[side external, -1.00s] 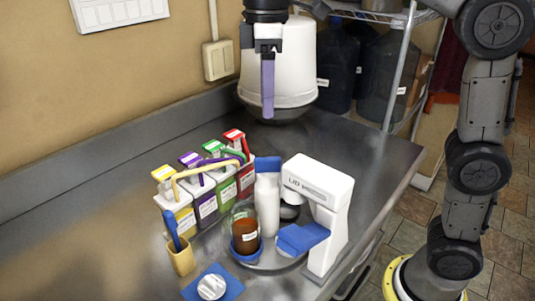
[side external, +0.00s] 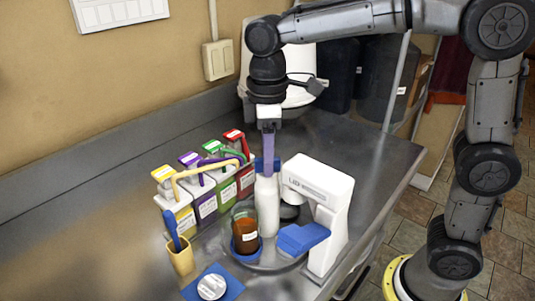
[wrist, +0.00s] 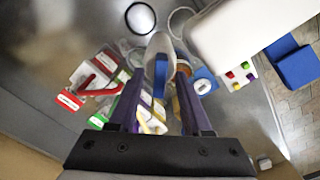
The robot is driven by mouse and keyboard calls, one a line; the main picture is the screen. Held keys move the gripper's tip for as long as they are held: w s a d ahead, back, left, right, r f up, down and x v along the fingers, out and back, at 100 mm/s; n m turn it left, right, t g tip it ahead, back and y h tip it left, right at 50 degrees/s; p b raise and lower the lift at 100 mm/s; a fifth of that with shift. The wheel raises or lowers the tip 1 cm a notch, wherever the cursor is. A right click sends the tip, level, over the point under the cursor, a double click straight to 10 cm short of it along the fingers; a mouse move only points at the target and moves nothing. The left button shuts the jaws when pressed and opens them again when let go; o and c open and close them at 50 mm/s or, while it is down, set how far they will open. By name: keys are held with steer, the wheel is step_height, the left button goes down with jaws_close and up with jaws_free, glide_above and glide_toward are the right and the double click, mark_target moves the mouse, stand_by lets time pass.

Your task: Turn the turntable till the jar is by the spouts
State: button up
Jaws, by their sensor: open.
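The turntable (side external: 268,266) is a grey disc on the counter, partly hidden by what stands on it and by the white machine. The jar (side external: 245,236) is clear glass with brown contents and a pale label, in a blue holder at the turntable's left front. The spouts (side external: 215,162) are bent coloured tubes on a row of labelled cartons, left of and behind the jar.
A yellow cup (side external: 181,259) with a blue tool and a blue mat (side external: 230,284) with a white lid are at front left.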

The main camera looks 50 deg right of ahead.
jaws_close()
stand_by(1.4)
